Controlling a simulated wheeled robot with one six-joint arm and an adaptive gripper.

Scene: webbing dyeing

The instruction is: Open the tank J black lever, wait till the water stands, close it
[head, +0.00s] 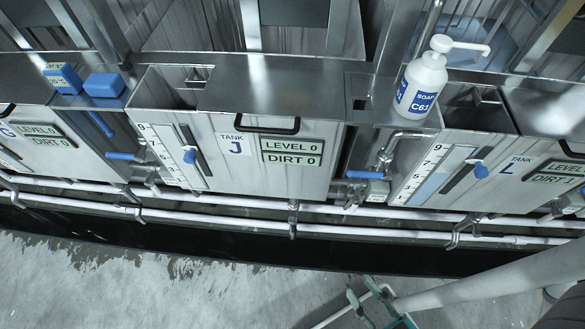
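Tank J (225,172) is a steel tank at the middle, with a label, a sign reading LEVEL 0 and DIRT 0, and a numbered gauge (160,152). The gauge strip shows no blue column. A black bar handle (268,129) sits along its upper front edge; I cannot tell whether this is the black lever. A blue knob (190,156) sits on a dark slot beside the gauge. Blue-handled taps stand to the left (121,156) and right (364,174) of the tank.
Tank L (505,190) at right shows a blue column in its gauge. A soap bottle (418,88) and blue blocks (103,85) stand on the steel tops. White pipes (240,230) run along the tank fronts. Grey floor (200,290) lies before them. My pale arm part crosses the lower right.

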